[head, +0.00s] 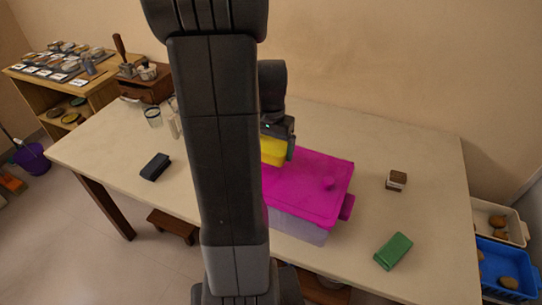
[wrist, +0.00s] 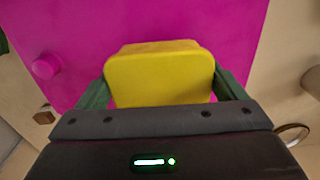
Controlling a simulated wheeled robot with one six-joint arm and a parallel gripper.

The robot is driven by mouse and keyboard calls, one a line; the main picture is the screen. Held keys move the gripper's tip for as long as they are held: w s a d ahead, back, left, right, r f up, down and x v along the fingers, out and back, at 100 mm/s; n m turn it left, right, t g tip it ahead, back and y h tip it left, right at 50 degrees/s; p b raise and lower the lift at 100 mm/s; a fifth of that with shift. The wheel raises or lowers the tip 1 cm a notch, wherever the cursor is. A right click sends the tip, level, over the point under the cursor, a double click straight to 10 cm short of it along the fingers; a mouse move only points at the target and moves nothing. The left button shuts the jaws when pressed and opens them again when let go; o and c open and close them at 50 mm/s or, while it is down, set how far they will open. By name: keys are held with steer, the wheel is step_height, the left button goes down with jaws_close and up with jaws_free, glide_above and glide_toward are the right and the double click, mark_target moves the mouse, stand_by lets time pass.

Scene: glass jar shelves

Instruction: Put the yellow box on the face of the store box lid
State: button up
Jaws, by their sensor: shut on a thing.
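The yellow box (head: 273,151) is held in my gripper (head: 283,152) at the left part of the store box lid in the head view. In the wrist view the yellow box (wrist: 160,75) sits between the two green fingers of my gripper (wrist: 160,88), with the magenta lid (wrist: 160,22) behind it. The magenta store box lid (head: 312,185) is shut on a clear store box (head: 297,228) and has a round knob (head: 328,183). I cannot tell whether the yellow box touches the lid. My arm hides the store box's left part.
A green box (head: 393,251) and a small brown box (head: 396,180) lie to the right on the table (head: 430,200). A dark box (head: 155,166) lies at the left. A glass jar (head: 153,117) and a wooden drawer box (head: 147,84) stand at the back left.

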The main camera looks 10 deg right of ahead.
mark_target(271, 145)
steer(key=shift+f, duration=1.9)
steer(key=shift+f, duration=0.2)
steer(key=o, duration=0.7)
steer(key=shift+r, duration=0.15)
step_height(271, 145, up, 12)
steer(key=shift+r, duration=0.1)
